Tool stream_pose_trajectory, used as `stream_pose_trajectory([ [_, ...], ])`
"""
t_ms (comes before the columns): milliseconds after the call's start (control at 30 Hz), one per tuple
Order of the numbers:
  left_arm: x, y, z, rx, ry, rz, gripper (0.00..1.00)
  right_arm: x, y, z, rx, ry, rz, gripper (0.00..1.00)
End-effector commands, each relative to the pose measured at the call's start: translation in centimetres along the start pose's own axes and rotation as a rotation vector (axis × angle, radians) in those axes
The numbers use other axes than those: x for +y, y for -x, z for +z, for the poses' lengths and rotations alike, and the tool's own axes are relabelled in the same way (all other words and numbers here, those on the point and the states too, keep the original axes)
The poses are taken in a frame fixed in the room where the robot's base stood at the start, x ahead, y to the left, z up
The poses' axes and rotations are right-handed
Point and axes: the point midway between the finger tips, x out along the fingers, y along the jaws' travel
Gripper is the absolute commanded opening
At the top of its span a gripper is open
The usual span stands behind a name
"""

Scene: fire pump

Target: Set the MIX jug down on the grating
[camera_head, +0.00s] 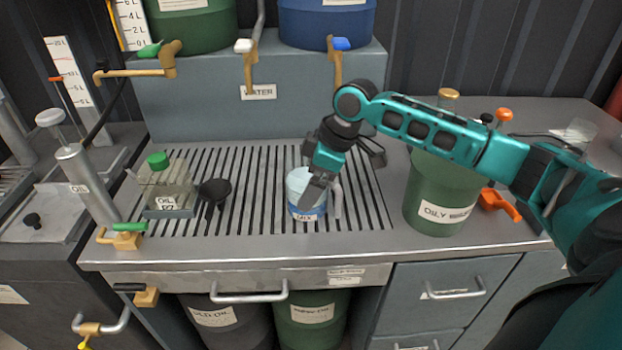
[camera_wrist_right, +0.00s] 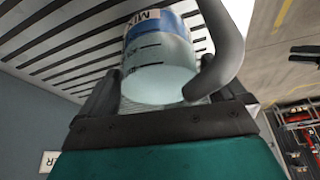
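The MIX jug (camera_head: 295,184) is a whitish, see-through jug with a blue band and a grey handle (camera_head: 337,198) on its right. It stands upright on the slotted metal grating (camera_head: 260,165). In the right wrist view the jug (camera_wrist_right: 160,65) is close up, with its MIX label and handle (camera_wrist_right: 228,50) visible. My right gripper (camera_head: 332,180) is down at the jug's handle side; one dark finger overlaps the jug's front. Its fingers (camera_wrist_right: 165,105) look spread wide, with jug and handle between them. Finger contact is unclear. My left gripper is out of view.
A black funnel-like item (camera_head: 214,190) and a green-capped oil container (camera_head: 165,190) stand left of the jug. A green oily waste bucket (camera_head: 440,200) stands to the right. Brass taps (camera_head: 335,68) overhang the back. Bare grating lies between funnel and jug.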

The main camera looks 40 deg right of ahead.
Motion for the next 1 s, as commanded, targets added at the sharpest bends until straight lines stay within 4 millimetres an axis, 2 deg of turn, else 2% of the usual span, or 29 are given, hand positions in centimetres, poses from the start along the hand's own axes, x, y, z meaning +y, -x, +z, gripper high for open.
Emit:
stream_pose_trajectory([
  [267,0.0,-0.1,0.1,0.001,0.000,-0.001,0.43,0.0,0.2,-0.1,0.001,0.000,0.001,1.00],
  [367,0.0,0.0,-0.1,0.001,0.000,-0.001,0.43,0.1,1.1,-0.1,0.000,0.000,0.002,1.00],
  [800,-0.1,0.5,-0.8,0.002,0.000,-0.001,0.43,0.1,9.9,-0.1,0.000,0.000,0.003,1.00],
  [1000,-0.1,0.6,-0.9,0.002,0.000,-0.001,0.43,0.1,12.0,-0.2,0.001,0.000,0.001,1.00],
])
